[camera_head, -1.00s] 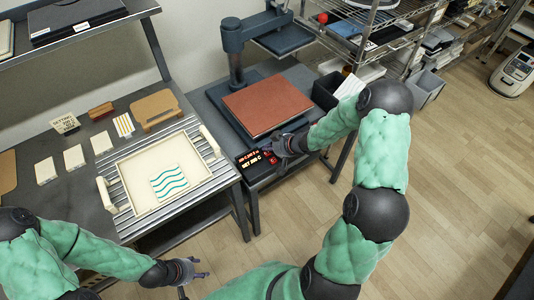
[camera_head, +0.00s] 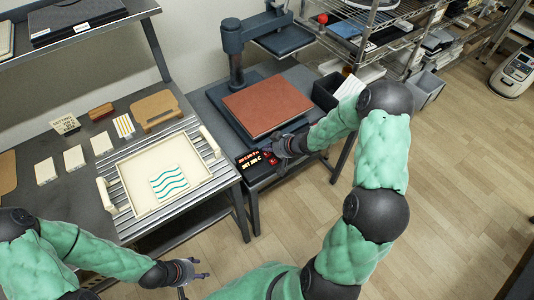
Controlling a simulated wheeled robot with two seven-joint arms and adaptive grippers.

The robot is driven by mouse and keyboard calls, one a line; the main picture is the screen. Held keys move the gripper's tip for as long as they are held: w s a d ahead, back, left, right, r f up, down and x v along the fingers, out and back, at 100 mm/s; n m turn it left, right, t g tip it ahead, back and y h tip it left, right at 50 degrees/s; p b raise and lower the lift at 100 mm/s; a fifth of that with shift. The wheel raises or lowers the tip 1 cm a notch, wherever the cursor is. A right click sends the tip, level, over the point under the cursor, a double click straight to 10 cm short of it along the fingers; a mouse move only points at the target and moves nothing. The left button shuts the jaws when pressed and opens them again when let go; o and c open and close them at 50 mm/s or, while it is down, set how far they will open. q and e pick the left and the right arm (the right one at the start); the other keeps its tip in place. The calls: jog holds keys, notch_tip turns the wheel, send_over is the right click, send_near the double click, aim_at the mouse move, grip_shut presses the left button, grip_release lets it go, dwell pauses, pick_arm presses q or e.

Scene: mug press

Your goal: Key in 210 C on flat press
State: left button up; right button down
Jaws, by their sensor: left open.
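The flat press (camera_head: 268,103) stands on the right-hand bench, with a reddish-brown pad on its bed and a dark post and arm behind. Its control box (camera_head: 256,165) sits at the bench's front edge, with lit red text and a lower line starting "SET"; the digits are too small to read surely. My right gripper (camera_head: 275,152) is at the right side of the control box, its fingertips over or touching the red key area; its jaws are too small to judge. My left gripper (camera_head: 200,275) is open and empty, low in front of the left bench.
A cream tray (camera_head: 130,190) with a wavy-patterned tile lies on the slatted left bench. A black bin (camera_head: 327,92) stands right of the press. The wooden floor (camera_head: 450,190) is clear.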

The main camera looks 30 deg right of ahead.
aim_at(269, 155)
jog(key=shift+f, duration=0.4)
jog(key=shift+f, duration=0.5)
dwell(0.8)
jog(key=shift+r, duration=0.1)
jog(key=shift+r+p, duration=0.85)
jog(key=shift+p, duration=0.2)
notch_tip(269, 155, up, 5)
jog(key=p, duration=0.5)
jog(key=shift+p, duration=0.4)
